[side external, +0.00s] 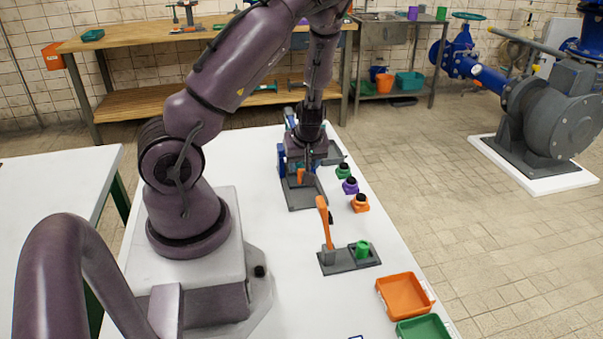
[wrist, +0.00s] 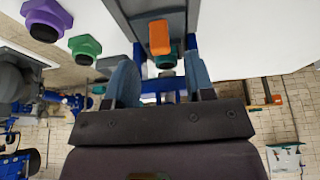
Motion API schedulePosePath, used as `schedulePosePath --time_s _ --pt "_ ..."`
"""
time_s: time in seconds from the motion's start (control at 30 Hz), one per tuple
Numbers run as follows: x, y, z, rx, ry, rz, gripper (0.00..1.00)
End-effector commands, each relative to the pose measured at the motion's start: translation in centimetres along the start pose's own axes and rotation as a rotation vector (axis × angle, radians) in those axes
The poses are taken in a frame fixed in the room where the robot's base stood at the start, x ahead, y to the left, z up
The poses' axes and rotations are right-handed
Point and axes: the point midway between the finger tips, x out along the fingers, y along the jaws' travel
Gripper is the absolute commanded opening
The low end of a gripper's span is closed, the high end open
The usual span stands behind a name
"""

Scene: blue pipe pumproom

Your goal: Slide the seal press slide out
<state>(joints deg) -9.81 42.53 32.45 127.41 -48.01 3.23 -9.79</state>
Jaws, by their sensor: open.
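The seal press (side external: 283,162) has a blue frame and stands on a dark grey base plate (side external: 308,196) towards the far end of the white table. An orange handle (side external: 300,176), which looks like the slide's grip, shows low at the press, partly hidden by my gripper. In the wrist view the orange handle (wrist: 159,37) stands on a grey strip, just beyond the gap between my fingers. My gripper (side external: 307,178) points down over the press, and its fingers (wrist: 160,62) are spread apart with nothing held. I cannot tell whether a finger touches the handle.
Green (side external: 343,170), purple (side external: 350,186) and orange (side external: 360,203) knobs stand right of the press. Nearer stands a fixture with an upright orange lever (side external: 326,222) and green cup (side external: 362,248). Orange (side external: 404,296) and green (side external: 424,327) trays lie at the near right edge.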

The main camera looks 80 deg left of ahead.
Motion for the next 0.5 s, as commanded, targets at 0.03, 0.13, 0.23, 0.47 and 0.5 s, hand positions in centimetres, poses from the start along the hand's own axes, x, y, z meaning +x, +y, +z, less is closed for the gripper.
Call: schedulePosePath --time_s 0.03,0.13,0.23,0.47,0.5 --pt "0.9 -0.2 0.0 -0.005 -0.003 -0.004 0.49" --pt "2.3 -0.2 0.0 -0.002 -0.002 -0.004 0.49" --pt "3.5 -0.1 0.0 -0.002 -0.002 -0.003 0.49" --pt "5.2 0.0 0.0 0.000 -0.001 -0.001 0.49" --pt "5.3 0.0 0.0 -0.001 -0.001 -0.001 0.49"
